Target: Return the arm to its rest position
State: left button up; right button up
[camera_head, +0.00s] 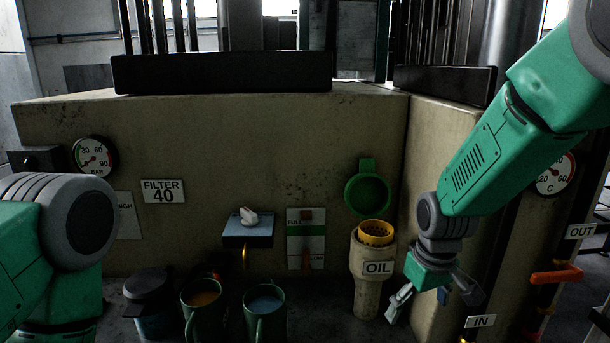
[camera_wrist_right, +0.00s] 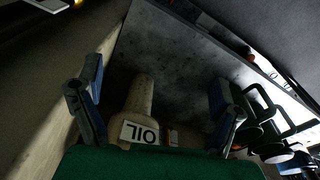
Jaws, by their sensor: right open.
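My right arm (camera_head: 500,150) reaches in from the upper right and bends down in front of the wall. Its gripper (camera_head: 432,298) is open and empty, just right of the oil filler pipe (camera_head: 368,297). In the wrist view the open fingers (camera_wrist_right: 155,108) show on both sides, with the OIL label (camera_wrist_right: 140,133) between them in the picture. I cannot tell whether a finger touches the pipe. My left arm (camera_head: 70,220) shows at the left edge; its gripper is out of view.
The filler holds a yellow strainer (camera_head: 376,232), with its green lid (camera_head: 367,190) raised above. Two green mugs, one with amber (camera_head: 203,310) and one with bluish contents (camera_head: 264,315), stand lower left beside a dark pot (camera_head: 150,300). An orange handle (camera_head: 556,275) juts out at right.

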jog(key=s+d+f+m+b, duration=0.1)
jog(key=s+d+f+b, duration=0.1)
jog(key=s+f, duration=0.7)
jog(key=s+d+f+m+b, duration=0.1)
jog(key=s+d+f+b, duration=0.2)
jog(key=f, duration=1)
jog(key=s+f+b, duration=0.1)
jog(key=s+f, duration=0.2)
jog(key=s, duration=0.3)
jog(key=s+d+f+b, duration=0.1)
jog(key=s+f, duration=0.2)
jog(key=s, duration=0.4)
jog(key=s+d+f+m+b, duration=0.1)
jog(key=s+f, duration=0.2)
jog(key=s, duration=0.4)
jog(key=shift+g, duration=0.3)
